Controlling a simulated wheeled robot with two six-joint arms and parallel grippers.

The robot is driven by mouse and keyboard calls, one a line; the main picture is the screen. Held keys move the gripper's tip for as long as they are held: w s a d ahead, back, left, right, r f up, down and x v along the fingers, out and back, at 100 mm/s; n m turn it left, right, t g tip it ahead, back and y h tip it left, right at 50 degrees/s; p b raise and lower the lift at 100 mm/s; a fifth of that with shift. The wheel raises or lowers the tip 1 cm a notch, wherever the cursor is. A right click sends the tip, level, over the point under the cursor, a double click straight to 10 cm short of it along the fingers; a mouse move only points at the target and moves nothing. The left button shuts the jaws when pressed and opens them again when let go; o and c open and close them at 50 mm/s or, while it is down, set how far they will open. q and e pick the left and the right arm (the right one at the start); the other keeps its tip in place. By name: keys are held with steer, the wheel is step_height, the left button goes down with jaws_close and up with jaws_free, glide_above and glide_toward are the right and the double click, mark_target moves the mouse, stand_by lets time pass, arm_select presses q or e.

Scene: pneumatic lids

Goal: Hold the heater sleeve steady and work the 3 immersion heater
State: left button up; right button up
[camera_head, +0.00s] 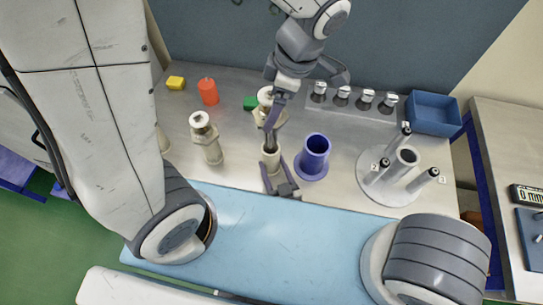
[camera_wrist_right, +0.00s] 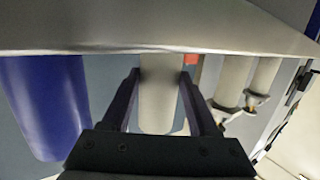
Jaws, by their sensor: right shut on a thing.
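My right gripper (camera_head: 277,172) is shut on an upright beige cylinder (camera_head: 270,156) near the middle of the table. The right wrist view shows its two dark fingers on either side of the beige cylinder (camera_wrist_right: 160,92). A dark part crosses the cylinder's top, so I cannot tell what is inside. A blue open-topped cup (camera_head: 314,152) stands just right of it. A round grey stand (camera_head: 375,190) has a hollow central tube (camera_head: 408,155) and three black-ended rods beside numbers. I cannot tell which part is the heater sleeve.
Beige capped cylinders stand left (camera_head: 207,140) and behind (camera_head: 265,96). Yellow (camera_head: 176,83) and green (camera_head: 250,103) blocks and a red container (camera_head: 208,92) lie further back. A rack of metal knobs (camera_head: 350,110) and a blue tray (camera_head: 433,110) are back right. The blue mat (camera_head: 290,240) is clear.

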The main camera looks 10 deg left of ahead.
arm_select(q)
steer(key=shift+a+v, duration=0.2)
steer(key=shift+v, duration=0.6)
steer(key=shift+a+v, duration=0.2)
steer(key=shift+v, duration=0.6)
steer(key=shift+a+v, duration=0.2)
steer(key=shift+v, duration=0.65)
steer(key=shift+r, duration=0.1)
arm_select(e)
steer(key=o, duration=1.3)
steer(key=shift+o, duration=0.2)
steer(key=v, duration=1.2)
steer(key=shift+f, duration=0.1)
